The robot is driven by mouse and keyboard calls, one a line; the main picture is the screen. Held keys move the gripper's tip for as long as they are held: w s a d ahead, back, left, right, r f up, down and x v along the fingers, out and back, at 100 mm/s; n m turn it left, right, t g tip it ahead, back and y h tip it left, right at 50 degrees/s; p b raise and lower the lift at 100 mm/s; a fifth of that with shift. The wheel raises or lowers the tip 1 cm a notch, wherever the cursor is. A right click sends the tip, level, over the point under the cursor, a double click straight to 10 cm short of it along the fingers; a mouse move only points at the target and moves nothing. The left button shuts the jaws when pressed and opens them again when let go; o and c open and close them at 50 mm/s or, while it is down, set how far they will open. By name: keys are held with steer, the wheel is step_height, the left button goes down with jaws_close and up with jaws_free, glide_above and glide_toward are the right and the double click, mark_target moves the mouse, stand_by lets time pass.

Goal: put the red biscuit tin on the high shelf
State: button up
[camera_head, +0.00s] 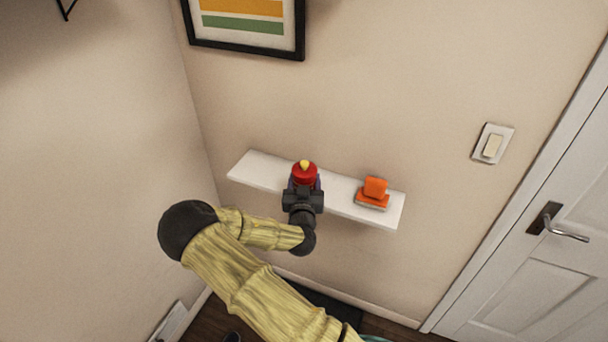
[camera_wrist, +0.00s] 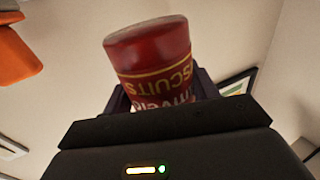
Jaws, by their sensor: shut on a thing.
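The red biscuit tin (camera_head: 305,174) has a yellow knob on top and shows over the middle of the white wall shelf (camera_head: 258,171) in the head view. My gripper (camera_head: 304,190) is shut on it, with a finger on each side. In the wrist view the tin (camera_wrist: 150,60) shows red with gold lettering, upside down in the picture, between the fingers. My gripper (camera_wrist: 160,100) hides part of the tin there. I cannot tell whether the tin's base touches the shelf or is just above it.
An orange object (camera_head: 375,190) stands on the shelf to the right of the tin; it also shows in the wrist view (camera_wrist: 14,52). The shelf's left end is bare. A framed picture (camera_head: 245,25) hangs above, and a white door (camera_head: 545,250) is at right.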

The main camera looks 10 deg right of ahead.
steer(key=s+f+n+y, duration=0.3)
steer(key=s+f+y, duration=0.1)
steer(key=s+f, duration=0.6)
step_height(320, 180, down, 3)
steer(key=shift+s+f+y, duration=0.1)
steer(key=shift+s+y, duration=0.3)
steer(key=shift+s+d, duration=0.1)
steer(key=shift+s, duration=0.05)
